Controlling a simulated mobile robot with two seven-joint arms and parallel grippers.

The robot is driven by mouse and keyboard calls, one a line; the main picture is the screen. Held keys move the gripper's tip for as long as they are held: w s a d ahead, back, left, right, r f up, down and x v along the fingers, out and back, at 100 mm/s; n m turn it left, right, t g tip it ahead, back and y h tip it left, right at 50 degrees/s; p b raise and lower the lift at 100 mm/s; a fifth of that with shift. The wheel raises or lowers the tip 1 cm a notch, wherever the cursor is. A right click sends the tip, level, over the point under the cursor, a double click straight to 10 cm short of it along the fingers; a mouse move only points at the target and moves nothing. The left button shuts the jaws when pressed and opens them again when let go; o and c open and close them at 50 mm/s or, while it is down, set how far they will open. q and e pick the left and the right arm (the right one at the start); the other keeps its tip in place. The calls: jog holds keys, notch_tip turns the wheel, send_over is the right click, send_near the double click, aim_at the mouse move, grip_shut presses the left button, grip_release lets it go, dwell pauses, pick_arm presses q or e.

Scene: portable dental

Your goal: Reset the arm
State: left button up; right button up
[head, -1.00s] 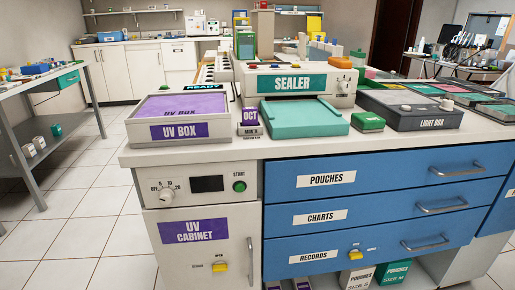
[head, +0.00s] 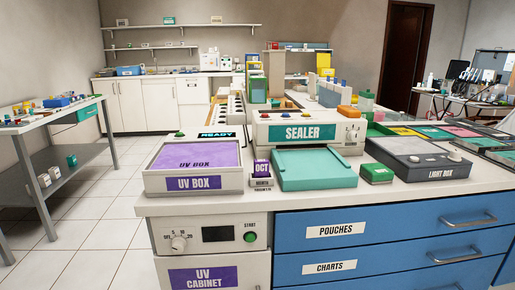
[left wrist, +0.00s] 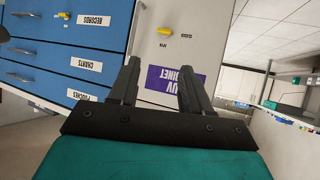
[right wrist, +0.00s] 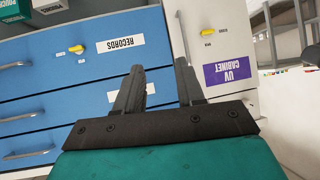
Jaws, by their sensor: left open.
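My left gripper (left wrist: 157,85) shows in the left wrist view with its two dark fingers apart and nothing between them. Behind it are the blue drawers (left wrist: 65,45) and the white UV cabinet (left wrist: 170,45). My right gripper (right wrist: 160,85) shows in the right wrist view, its fingers also apart and empty. It faces the blue drawers (right wrist: 80,80) and the UV cabinet (right wrist: 225,45). Both wrist pictures show the cabinet labels upside down. Neither gripper touches anything that I can see. No arm shows in the head view.
The counter (head: 240,202) carries the UV box (head: 194,183), the sealer (head: 262,131), a teal tray (head: 312,172), a small green box (head: 377,173) and the light box (head: 425,160). A grey side table (head: 60,120) stands at left. Tiled floor (head: 95,225) lies open between them.

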pick_arm(q)
jog(key=s+a+r+p, duration=0.1)
jog(key=a+r+p, duration=0.1)
jog(key=r+p, duration=0.3)
jog(key=s+a+r+y+p, duration=0.1)
jog(key=r+p, duration=0.4)
jog(key=p, duration=0.6)
jog(key=shift+s+a+r, duration=0.15)
jog(key=shift+s+a, duration=0.2)
jog(key=shift+a, duration=0.2)
pick_arm(e)
jog(key=s+d+r+h, duration=0.1)
jog(key=s+d+r, duration=0.1)
jog(key=r, duration=0.9)
jog(key=shift+d+r, duration=0.3)
jog(key=shift+d, duration=0.55)
